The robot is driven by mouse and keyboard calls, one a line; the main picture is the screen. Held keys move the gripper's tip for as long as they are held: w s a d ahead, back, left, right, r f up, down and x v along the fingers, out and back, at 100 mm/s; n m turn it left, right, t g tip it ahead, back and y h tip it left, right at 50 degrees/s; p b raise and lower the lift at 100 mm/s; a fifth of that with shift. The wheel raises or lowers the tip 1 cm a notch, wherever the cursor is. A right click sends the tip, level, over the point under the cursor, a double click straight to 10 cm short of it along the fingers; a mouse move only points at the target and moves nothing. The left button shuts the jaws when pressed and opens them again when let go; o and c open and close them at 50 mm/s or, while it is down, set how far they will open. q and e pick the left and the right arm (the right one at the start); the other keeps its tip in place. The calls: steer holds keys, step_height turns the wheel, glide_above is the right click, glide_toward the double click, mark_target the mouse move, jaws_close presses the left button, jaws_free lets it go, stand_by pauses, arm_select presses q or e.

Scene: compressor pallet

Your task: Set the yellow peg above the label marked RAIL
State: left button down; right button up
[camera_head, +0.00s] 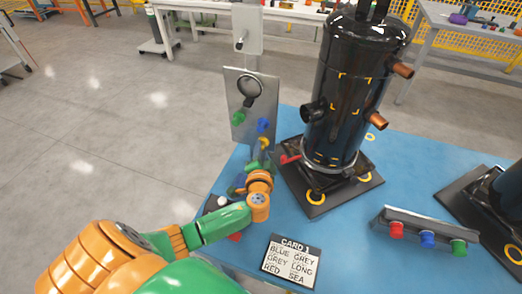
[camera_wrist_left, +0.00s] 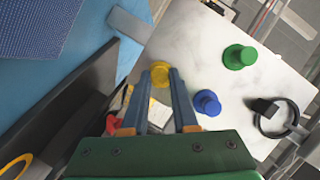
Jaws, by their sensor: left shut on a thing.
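A yellow peg (camera_wrist_left: 160,72) is held between the fingertips of my left gripper (camera_wrist_left: 159,80) in the wrist view. The gripper (camera_head: 265,150) reaches toward the lower part of an upright metal panel (camera_head: 238,81) in the head view. The panel (camera_wrist_left: 213,35) carries a green peg (camera_wrist_left: 240,57), a blue peg (camera_wrist_left: 207,102) and a black ring (camera_wrist_left: 276,118). The green peg (camera_head: 238,118) and blue peg (camera_head: 263,125) also show in the head view. I cannot read a RAIL label in either view. My right gripper is out of view.
A black compressor tank (camera_head: 345,95) stands on its base right of the panel. A lettered card (camera_head: 291,261) lies on the blue top (camera_head: 350,215). At the right, a grey bar holds red (camera_head: 397,230), blue (camera_head: 428,239) and green (camera_head: 459,247) pegs.

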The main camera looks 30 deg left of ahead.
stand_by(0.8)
arm_select(q)
steer(key=shift+s+d+p, duration=0.25)
steer(key=shift+s, duration=0.75)
steer(key=shift+s+d+p, duration=0.2)
steer(key=shift+s+p, duration=0.1)
steer(key=shift+s, duration=0.7)
steer(key=shift+s+d+p, duration=0.25)
steer(key=shift+s, duration=0.75)
